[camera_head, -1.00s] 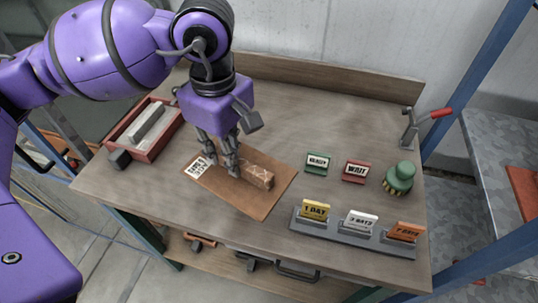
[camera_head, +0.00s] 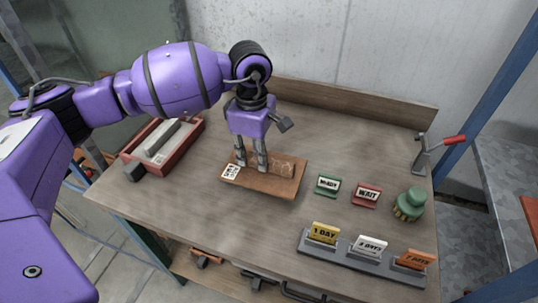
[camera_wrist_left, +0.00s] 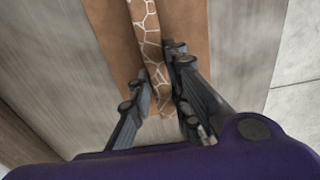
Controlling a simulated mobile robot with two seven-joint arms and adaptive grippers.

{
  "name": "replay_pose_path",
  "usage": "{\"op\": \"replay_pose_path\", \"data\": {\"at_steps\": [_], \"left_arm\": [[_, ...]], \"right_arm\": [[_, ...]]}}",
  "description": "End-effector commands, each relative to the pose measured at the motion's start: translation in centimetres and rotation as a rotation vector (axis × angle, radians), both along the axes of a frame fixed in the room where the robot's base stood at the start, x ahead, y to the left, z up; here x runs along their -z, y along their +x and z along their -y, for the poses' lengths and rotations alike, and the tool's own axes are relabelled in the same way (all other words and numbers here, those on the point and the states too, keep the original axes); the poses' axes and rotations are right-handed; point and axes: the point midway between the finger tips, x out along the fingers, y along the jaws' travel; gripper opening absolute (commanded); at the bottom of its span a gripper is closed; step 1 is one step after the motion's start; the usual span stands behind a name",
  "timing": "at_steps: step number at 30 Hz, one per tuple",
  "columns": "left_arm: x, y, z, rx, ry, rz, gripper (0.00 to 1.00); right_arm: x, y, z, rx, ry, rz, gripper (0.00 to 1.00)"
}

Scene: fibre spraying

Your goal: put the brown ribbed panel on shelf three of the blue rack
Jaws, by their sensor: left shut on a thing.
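The brown panel (camera_head: 283,187) is over the workbench, with a white label at its left end and a pale-cracked raised rib (camera_head: 284,165) along it. My left gripper (camera_head: 252,164) comes down from above and is shut on the rib. In the left wrist view, its fingers lie on both sides of the rib (camera_wrist_left: 149,40), with the flat panel (camera_wrist_left: 190,30) beneath. I cannot tell whether the panel is slightly lifted or touches the bench. The blue rack's post (camera_head: 488,105) and a grey shelf (camera_head: 507,180) show at the right. My right gripper is out of view.
The workbench (camera_head: 190,225) carries a red tray (camera_head: 133,155) at left, READY (camera_head: 327,185) and WAIT (camera_head: 366,194) signs, a green object (camera_head: 410,202), a row of day signs (camera_head: 368,247) and a red-handled clamp (camera_head: 440,148). The back of the bench is clear.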

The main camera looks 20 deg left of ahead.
Motion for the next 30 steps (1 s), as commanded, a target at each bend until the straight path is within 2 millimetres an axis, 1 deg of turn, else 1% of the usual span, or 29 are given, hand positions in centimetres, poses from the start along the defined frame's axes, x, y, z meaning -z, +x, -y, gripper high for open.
{"op": "replay_pose_path", "data": {"at_steps": [3,11,15,18,26,30], "left_arm": [[1.1,1.1,-0.1,-0.001,-0.002,0.003,0.0],[2.4,2.1,-0.2,0.0,-0.002,0.004,0.0],[4.3,2.0,-0.3,-0.001,-0.001,0.001,0.0],[5.2,2.1,-0.2,0.001,-0.002,0.004,0.0],[5.3,2.1,-0.2,0.001,-0.002,0.005,0.0],[5.7,2.0,-0.2,0.001,-0.001,0.003,0.0]], "right_arm": [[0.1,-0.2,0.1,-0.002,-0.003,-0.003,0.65],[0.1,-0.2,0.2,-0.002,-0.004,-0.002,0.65],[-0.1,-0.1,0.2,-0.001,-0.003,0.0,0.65],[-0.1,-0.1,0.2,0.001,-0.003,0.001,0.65],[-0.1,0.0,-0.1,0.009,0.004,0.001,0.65],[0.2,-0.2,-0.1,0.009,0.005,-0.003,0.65]]}}
